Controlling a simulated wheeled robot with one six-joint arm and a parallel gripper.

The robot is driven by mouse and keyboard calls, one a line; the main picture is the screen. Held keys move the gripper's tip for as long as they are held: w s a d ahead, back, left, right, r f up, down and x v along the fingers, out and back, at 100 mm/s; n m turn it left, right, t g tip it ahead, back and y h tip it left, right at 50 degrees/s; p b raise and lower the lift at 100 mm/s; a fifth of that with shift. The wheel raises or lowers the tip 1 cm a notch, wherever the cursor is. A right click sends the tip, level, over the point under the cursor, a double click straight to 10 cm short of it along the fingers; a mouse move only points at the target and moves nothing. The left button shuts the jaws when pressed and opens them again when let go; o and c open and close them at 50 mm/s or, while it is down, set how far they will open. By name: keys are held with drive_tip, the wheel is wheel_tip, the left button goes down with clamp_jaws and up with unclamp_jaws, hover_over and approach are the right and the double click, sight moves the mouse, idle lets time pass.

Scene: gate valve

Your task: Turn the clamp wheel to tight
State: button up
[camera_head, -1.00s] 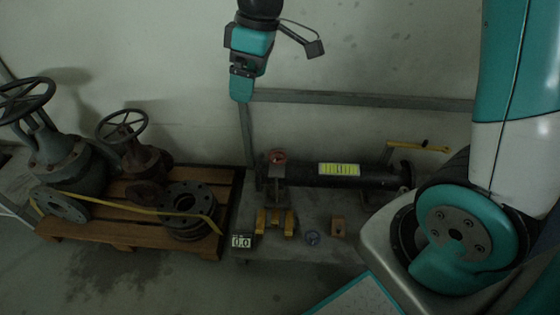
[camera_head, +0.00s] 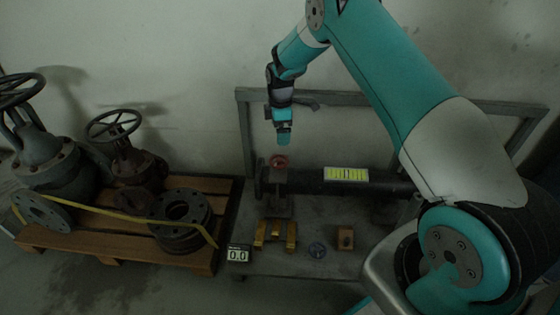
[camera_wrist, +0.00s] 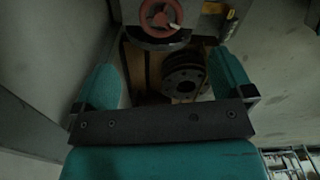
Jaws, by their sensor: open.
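The clamp wheel (camera_head: 279,161) is a small red handwheel on top of an upright clamp post (camera_head: 279,185) at the left end of a dark pipe (camera_head: 318,181). My gripper (camera_head: 283,141) hangs pointing down a little above the wheel, apart from it. In the wrist view the red wheel (camera_wrist: 161,17) shows at the top edge, partly cut off, beyond the fingertips. My gripper (camera_wrist: 166,62) is open there, its two teal fingers wide apart with nothing between them.
A small display (camera_head: 238,255) reads 0.0 at the bench's front left. A pallet (camera_head: 110,247) with valves stands left. A grey rail (camera_head: 400,103) runs behind.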

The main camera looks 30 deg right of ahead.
sight(280, 159)
wheel_tip(280, 159, down, 12)
drive_tip(key=b, duration=0.3)
drive_tip(key=shift+r, duration=0.25)
drive_tip(key=c, duration=0.9)
drive_tip(key=shift+c, duration=0.2)
